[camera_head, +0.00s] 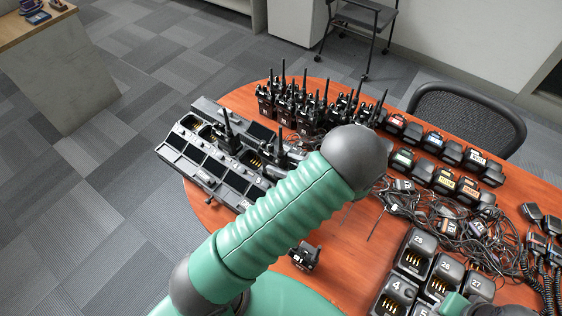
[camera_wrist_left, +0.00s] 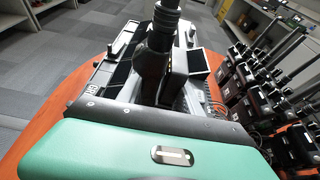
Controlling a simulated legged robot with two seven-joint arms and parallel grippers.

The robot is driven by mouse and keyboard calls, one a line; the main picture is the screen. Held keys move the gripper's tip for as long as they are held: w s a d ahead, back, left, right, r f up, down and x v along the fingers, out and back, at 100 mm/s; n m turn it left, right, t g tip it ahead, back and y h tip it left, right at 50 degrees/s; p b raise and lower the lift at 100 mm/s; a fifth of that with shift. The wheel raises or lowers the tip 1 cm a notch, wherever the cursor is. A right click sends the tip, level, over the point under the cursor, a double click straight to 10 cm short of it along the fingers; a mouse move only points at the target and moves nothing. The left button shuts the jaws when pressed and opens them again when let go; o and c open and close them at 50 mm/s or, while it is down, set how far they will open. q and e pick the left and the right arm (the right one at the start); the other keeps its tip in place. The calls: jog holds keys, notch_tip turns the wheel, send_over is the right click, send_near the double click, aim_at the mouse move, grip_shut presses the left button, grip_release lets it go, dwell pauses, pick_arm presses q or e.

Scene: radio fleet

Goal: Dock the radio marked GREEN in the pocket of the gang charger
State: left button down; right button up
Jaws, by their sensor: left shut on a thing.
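The gang charger (camera_head: 197,176) lies along the left end of the table, a long dark unit with a row of pockets, some empty and some with radios standing in them. My left arm crosses in front of its near part and hides my left gripper in the head view. In the left wrist view my left gripper (camera_wrist_left: 150,98) is shut on a dark radio (camera_wrist_left: 158,52), with the charger (camera_wrist_left: 112,72) below and beyond it. Whether the held radio is seated in a pocket cannot be told. No GREEN marking is readable on it.
Several upright radios (camera_head: 285,105) crowd the table (camera_head: 345,268) behind the charger. Battery-like units with coloured labels (camera_head: 403,158), tangled cables (camera_head: 435,205) and numbered chargers (camera_head: 415,250) fill the right side. A small dark device (camera_head: 304,256) stands near the front beside my arm.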

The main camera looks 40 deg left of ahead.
pick_arm(q)
jog(key=shift+r+p, duration=0.1)
jog(key=shift+p, duration=0.35)
dwell(0.8)
jog(key=shift+f+b, duration=1.45)
jog(key=shift+f, duration=0.9)
jog(key=c, duration=0.7)
grip_release()
